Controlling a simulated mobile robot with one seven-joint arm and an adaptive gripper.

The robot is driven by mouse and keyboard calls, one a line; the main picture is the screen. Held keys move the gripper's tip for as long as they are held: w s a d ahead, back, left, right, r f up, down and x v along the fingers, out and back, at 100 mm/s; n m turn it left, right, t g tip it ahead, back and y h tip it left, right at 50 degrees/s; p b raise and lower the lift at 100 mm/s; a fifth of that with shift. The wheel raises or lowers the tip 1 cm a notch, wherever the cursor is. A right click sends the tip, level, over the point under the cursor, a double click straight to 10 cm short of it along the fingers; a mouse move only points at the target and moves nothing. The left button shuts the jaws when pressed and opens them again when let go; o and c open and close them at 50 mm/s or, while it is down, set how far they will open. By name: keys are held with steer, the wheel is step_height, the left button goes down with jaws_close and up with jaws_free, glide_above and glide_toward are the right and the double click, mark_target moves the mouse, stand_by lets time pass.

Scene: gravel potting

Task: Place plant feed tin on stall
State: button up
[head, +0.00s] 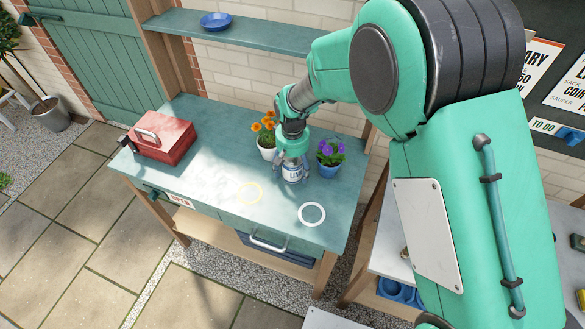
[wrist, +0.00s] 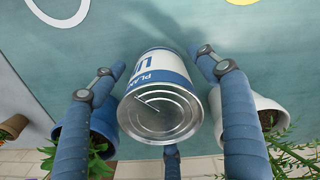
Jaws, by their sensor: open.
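The plant feed tin (head: 292,173), silver with a white and blue label, appears to stand upright on the teal stall top (head: 215,170), between and in front of two potted plants. In the wrist view the tin (wrist: 160,105) shows its bare metal lid toward me. My gripper (head: 291,155) is over the tin from above. Its blue fingers in the wrist view (wrist: 158,62) are spread on both sides of the tin, with visible gaps, and a third finger shows below it. The tin's base contact is partly hidden.
A blue pot with purple flowers (head: 330,158) and a white pot with orange flowers (head: 265,142) stand close by. A white ring (head: 301,217) and a yellow ring (head: 240,197) mark the stall top. A red toolbox (head: 170,146) sits left. The front middle is clear.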

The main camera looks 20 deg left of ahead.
step_height(320, 180, up, 12)
steer(key=shift+r+p, duration=0.15)
steer(key=shift+p, duration=1.1)
steer(key=shift+d+r, duration=0.3)
steer(key=shift+r, duration=0.05)
steer(key=s+d+r+m+t+y, duration=0.1)
steer(key=s+d+r+m+t, duration=0.2)
steer(key=d+r, duration=1.8)
steer(key=s+d+r+m+t+h, duration=0.1)
steer(key=s+d+r+m, duration=0.3)
steer(key=s+d, duration=1.6)
steer(key=shift+d+r+t, duration=0.15)
steer(key=shift+d+t, duration=0.55)
steer(key=shift+t, duration=0.1)
